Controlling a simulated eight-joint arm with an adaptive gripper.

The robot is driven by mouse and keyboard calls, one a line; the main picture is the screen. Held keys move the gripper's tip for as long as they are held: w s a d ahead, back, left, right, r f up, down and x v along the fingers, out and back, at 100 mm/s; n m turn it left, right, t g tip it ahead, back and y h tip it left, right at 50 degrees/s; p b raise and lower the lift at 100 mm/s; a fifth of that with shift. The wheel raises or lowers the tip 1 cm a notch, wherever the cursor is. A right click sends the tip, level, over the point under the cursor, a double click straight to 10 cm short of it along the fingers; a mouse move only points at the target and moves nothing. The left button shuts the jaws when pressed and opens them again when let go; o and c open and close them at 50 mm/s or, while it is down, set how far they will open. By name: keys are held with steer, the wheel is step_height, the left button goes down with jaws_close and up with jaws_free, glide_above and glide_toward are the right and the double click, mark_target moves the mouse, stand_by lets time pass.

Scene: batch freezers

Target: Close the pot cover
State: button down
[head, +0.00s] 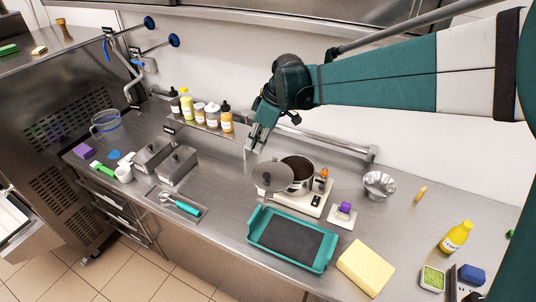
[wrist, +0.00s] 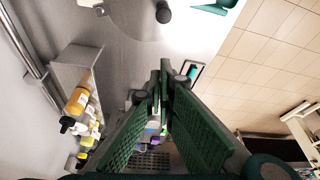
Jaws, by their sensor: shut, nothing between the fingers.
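The pot (head: 303,184) stands on a white hot plate with its dark inside showing. Its grey pot cover (head: 262,187) is open, tilted off to the left side of the pot, with a dark knob on its face. My gripper (head: 252,150) is above and just behind the cover, pointing down, apart from it. In the wrist view my gripper's green fingers (wrist: 165,72) meet at the tips and hold nothing. The dark knob (wrist: 163,13) shows at the top of the wrist view, beyond the fingertips. The pot's inside is hidden there.
A teal tray (head: 258,240) lies in front of the pot. A metal bowl (head: 379,187) stands to the right. Several bottles (head: 200,112) line a shelf behind, left of my gripper; bottles (wrist: 78,100) also show in the wrist view. A wall rail (head: 325,140) runs behind.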

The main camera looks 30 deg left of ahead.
steer(key=shift+f, duration=0.15)
glide_above(259, 178)
steer(key=a, duration=0.2)
steer(key=f, duration=0.9)
steer(key=shift+d+f+p, duration=0.2)
steer(key=shift+d+p, duration=0.05)
steer(key=shift+p, duration=0.1)
steer(key=shift+d+f, duration=0.2)
steer(key=shift+d, duration=0.2)
steer(key=shift+w, duration=0.1)
steer(key=shift+d, duration=0.25)
